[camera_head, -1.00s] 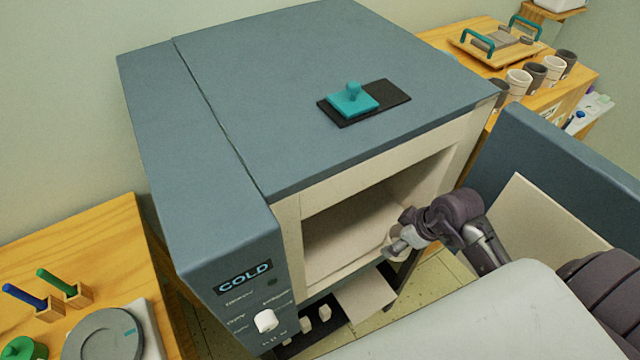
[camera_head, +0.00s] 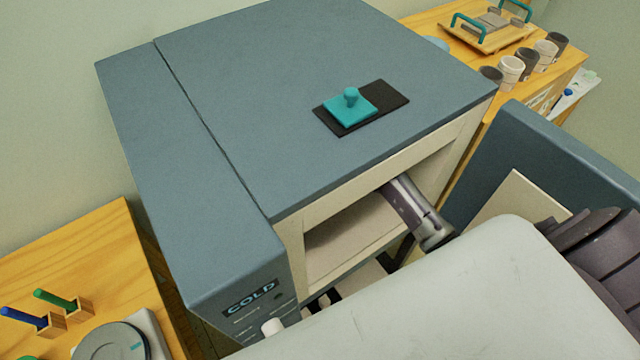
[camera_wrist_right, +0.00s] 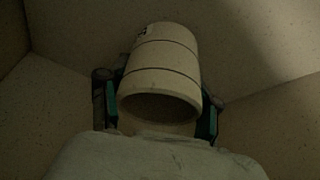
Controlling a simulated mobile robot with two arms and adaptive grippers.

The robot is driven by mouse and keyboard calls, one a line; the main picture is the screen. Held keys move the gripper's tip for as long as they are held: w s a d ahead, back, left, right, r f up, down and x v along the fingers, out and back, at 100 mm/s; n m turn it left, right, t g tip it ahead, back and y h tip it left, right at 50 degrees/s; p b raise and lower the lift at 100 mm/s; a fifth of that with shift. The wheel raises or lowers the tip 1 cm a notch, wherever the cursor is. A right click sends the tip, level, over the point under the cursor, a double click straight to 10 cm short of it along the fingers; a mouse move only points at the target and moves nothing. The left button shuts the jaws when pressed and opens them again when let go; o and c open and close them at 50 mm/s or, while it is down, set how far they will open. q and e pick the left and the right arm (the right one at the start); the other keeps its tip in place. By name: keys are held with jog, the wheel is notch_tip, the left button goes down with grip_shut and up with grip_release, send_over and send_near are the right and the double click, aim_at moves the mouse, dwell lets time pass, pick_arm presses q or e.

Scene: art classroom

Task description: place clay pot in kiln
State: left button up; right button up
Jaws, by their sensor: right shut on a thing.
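The blue-grey kiln (camera_head: 250,110) stands open in the head view, with a pale chamber (camera_head: 345,238) and a "COLD" label on its front. Its door (camera_head: 560,165) is swung open to the right. My right arm reaches through the opening, and its gripper is hidden there by the kiln. In the right wrist view, my right gripper (camera_wrist_right: 158,112) is shut on the pale clay pot (camera_wrist_right: 160,65), a banded cylinder with its dark mouth towards the camera. Pale chamber walls surround it. I cannot tell if the pot touches the floor. My left gripper is not in view.
A teal knobbed block (camera_head: 350,105) lies on a dark pad on the kiln's top. A wooden table with pen holders and a grey disc (camera_head: 110,342) is at left. A shelf with cups (camera_head: 510,69) and a tray (camera_head: 490,32) is behind the door.

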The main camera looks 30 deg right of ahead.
jog(key=w+a, duration=0.2)
jog(key=w, duration=0.1)
jog(key=shift+w+r+p, duration=0.15)
jog(key=shift+w+p, duration=0.15)
jog(key=shift+p, duration=0.05)
jog(key=shift+f, duration=0.55)
jog(key=shift+a+f, duration=0.1)
jog(key=shift+f, duration=0.2)
jog(key=shift+s, duration=0.1)
jog(key=o, duration=1.2)
jog(key=shift+f, duration=0.1)
